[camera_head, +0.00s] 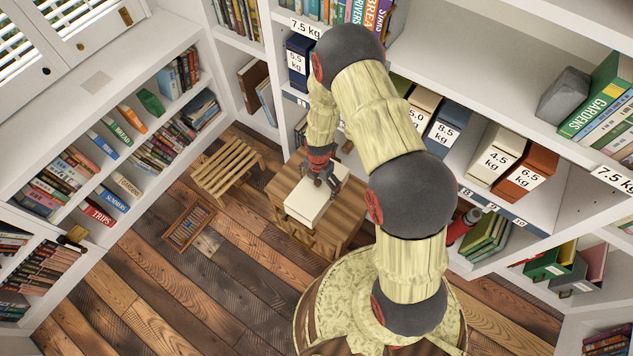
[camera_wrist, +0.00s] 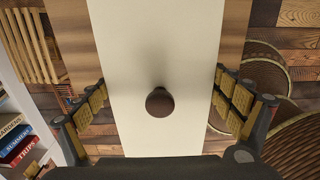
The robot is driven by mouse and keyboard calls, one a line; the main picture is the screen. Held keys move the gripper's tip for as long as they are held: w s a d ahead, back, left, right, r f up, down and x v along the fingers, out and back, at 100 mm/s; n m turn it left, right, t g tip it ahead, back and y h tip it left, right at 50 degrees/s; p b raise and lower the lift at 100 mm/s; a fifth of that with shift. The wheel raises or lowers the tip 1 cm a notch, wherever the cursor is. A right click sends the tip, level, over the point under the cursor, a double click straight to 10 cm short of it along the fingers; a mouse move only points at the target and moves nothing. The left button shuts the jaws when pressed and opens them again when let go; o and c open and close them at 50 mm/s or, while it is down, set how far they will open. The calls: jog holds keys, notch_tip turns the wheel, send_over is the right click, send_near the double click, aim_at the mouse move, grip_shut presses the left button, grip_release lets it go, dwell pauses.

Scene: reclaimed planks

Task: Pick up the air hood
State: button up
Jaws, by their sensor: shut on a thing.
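A long cream box (camera_head: 305,207) with flat sides, which I take to be the air hood, is over the top of a small wooden cabinet. The wrist view shows its cream face (camera_wrist: 150,50) with a round dark brown knob (camera_wrist: 160,102). My gripper (camera_head: 329,182) comes down on it from above. In the wrist view my gripper (camera_wrist: 162,108) has one finger against each long side of the box, with the knob between them. The gripper is shut on the box. I cannot tell whether the box touches the cabinet top.
The wooden cabinet (camera_head: 345,212) stands near shelves with weight-labelled boxes (camera_head: 495,157). A slatted wooden stool (camera_head: 228,170) and a small wooden rack (camera_head: 188,228) are on its left. Bookshelves (camera_head: 90,170) line the left wall. The plank floor (camera_head: 170,300) at lower left is clear.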

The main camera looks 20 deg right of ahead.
aim_at(322, 193)
jog(key=s+r, duration=0.1)
jog(key=r, duration=0.1)
jog(key=s+r+p, duration=0.1)
jog(key=s+r, duration=0.1)
jog(key=shift+s, duration=0.25)
jog(key=s+r+p, duration=0.2)
jog(key=s+r, duration=0.1)
jog(key=s, duration=0.5)
jog(key=shift+p, duration=0.3)
jog(key=shift+a, duration=0.1)
